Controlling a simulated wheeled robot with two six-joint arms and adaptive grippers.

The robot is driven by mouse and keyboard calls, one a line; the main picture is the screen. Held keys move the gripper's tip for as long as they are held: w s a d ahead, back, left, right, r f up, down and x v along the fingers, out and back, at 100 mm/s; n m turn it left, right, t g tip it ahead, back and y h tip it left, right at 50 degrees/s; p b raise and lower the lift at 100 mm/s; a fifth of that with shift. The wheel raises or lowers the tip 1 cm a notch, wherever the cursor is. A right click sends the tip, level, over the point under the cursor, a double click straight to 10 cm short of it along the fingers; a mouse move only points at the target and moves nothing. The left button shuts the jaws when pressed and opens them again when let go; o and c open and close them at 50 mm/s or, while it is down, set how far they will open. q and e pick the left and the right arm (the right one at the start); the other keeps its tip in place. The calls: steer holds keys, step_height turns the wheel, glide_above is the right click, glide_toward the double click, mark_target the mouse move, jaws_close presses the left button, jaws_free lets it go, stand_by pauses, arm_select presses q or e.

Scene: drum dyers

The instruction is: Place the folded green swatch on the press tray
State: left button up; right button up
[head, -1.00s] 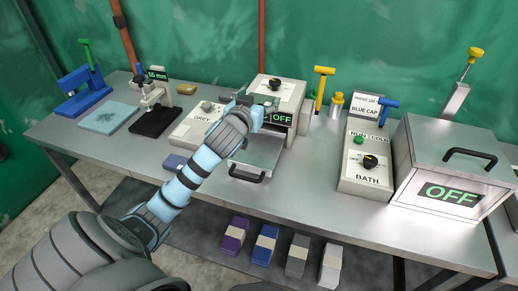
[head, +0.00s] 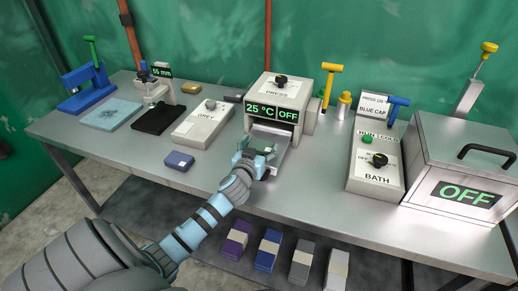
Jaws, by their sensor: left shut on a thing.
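The press (head: 276,90) is a pale box on the table, with a display reading 25 °C and OFF. Its metal press tray (head: 277,150) sticks out at the front below the display, and its bare part shows no swatch. My left gripper (head: 257,158) is at the front left of the tray. My right gripper is not in view.
A small blue block (head: 179,161) lies left of the tray, near the grey-labelled box (head: 203,124). The bath control box (head: 376,165) and a large lidded metal box (head: 455,170) stand to the right.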

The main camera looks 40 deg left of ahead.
arm_select(q)
steer(key=o, duration=1.1)
steer(key=v, duration=1.2)
steer(key=shift+p, duration=0.4)
steer(key=shift+r, duration=0.1)
